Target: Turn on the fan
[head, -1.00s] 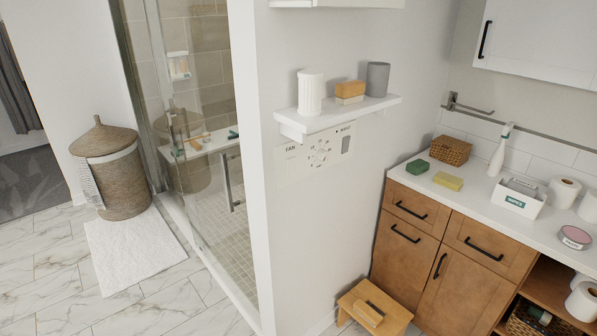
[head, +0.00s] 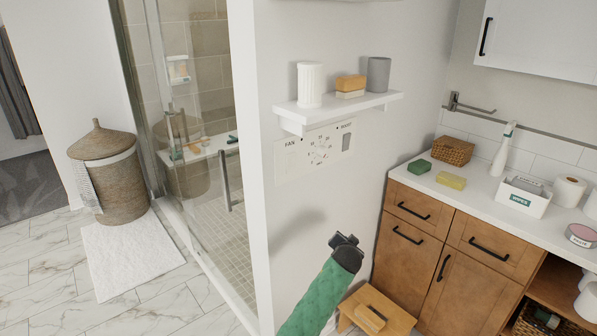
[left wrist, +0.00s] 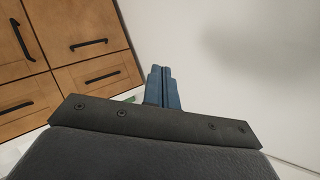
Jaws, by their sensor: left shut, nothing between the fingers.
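A white control panel (head: 315,148) is on the wall under the small shelf. It has a FAN label (head: 290,169) at its left, a round dial (head: 320,150) in the middle and a grey switch (head: 347,142) at its right. The fan control itself is too faint to make out, and its on or off state cannot be told. My left gripper (head: 346,239) is in front of the wall, below the panel and apart from it. In the left wrist view its fingers (left wrist: 163,88) are together and empty. My right gripper is not in view.
The wall shelf (head: 340,110) over the panel holds a ribbed white cup, a soap block and a grey cup. A wooden cabinet (head: 430,235) stands at the right, with a wooden stool (head: 385,312) beside it. A glass shower (head: 200,120) is at the left.

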